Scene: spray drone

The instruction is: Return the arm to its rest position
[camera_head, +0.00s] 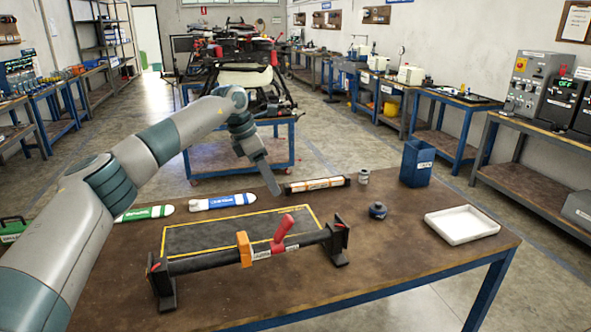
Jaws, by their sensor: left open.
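My left arm comes in from the left and reaches over the workbench (400,265). My left gripper (274,188) hangs above the back part of the bench, pointing down and to the right. It is open, and nothing shows between its fingers. It is above and behind a dark mat with a yellow outline (200,237), near a blue-and-white tube (222,201) and a black tube with an orange-and-white label (318,184). My right arm and gripper are not in view.
A dark bar on two stands (205,262), with an orange clamp (244,249) and red handle (282,232), stands at the front. A green-and-white tube (145,213), blue bin (416,163), white tray (461,225) and small dark knob (377,210) lie around. A drone (240,75) rests on a cart behind.

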